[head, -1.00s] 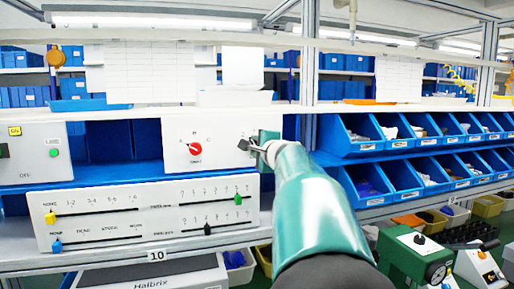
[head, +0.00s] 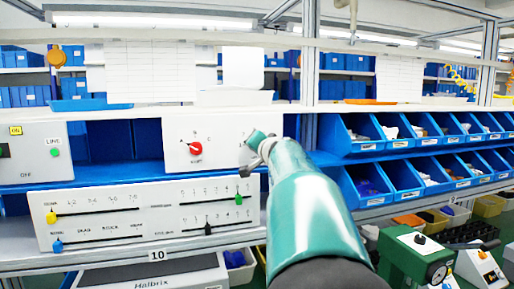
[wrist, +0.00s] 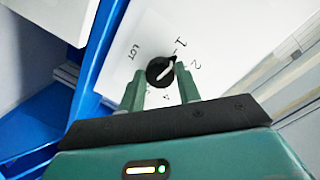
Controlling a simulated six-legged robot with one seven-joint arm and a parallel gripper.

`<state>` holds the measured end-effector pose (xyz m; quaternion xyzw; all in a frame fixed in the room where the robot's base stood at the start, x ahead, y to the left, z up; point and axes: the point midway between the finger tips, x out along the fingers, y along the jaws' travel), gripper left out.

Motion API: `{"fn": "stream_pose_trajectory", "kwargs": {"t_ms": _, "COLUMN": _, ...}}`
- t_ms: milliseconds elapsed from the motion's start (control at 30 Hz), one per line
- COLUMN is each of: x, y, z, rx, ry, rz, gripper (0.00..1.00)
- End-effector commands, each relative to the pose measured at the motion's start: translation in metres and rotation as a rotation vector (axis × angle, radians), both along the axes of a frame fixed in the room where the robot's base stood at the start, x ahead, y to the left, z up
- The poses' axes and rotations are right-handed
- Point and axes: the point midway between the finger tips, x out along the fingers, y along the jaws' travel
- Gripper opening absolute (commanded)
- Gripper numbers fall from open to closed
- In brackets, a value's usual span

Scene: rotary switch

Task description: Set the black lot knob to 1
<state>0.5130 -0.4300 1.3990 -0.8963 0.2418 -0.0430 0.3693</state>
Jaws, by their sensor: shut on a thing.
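The black lot knob (wrist: 160,71) sits on a white panel in the wrist view, with the LOT label to its upper left. The mark 1 is at its upper right, 2 to its right, and 4 below it. Its white pointer line slants to the upper right, close to the 1; I cannot tell if it is exactly on the mark. My gripper (wrist: 160,88) is shut on the knob, one finger on each side. In the head view my gripper (head: 256,145) is at the panel's right part and hides the knob.
A red knob (head: 195,149) is on the same white panel (head: 222,129), to the left. A slider panel (head: 120,222) is below it. Blue bins (head: 365,185) stand to the right. In the wrist view a blue shelf edge (wrist: 92,62) lies left of the panel.

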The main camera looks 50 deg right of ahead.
Motion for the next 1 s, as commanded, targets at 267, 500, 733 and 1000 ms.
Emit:
{"fn": "stream_pose_trajectory", "kwargs": {"t_ms": 267, "x": -0.0002, "y": 0.0002, "z": -0.0015, "rx": -0.117, "ry": 0.067, "rz": 0.002, "gripper": 0.10}}
{"fn": "stream_pose_trajectory", "kwargs": {"t_ms": 500, "x": -0.0002, "y": 0.0000, "z": -0.0017, "rx": -0.155, "ry": 0.088, "rz": 0.001, "gripper": 0.10}}
{"fn": "stream_pose_trajectory", "kwargs": {"t_ms": 733, "x": -0.0002, "y": -0.0001, "z": -0.0017, "rx": -0.157, "ry": 0.090, "rz": 0.001, "gripper": 0.10}}
{"fn": "stream_pose_trajectory", "kwargs": {"t_ms": 1000, "x": -0.0002, "y": -0.0001, "z": -0.0014, "rx": -0.157, "ry": 0.089, "rz": 0.000, "gripper": 0.55}}
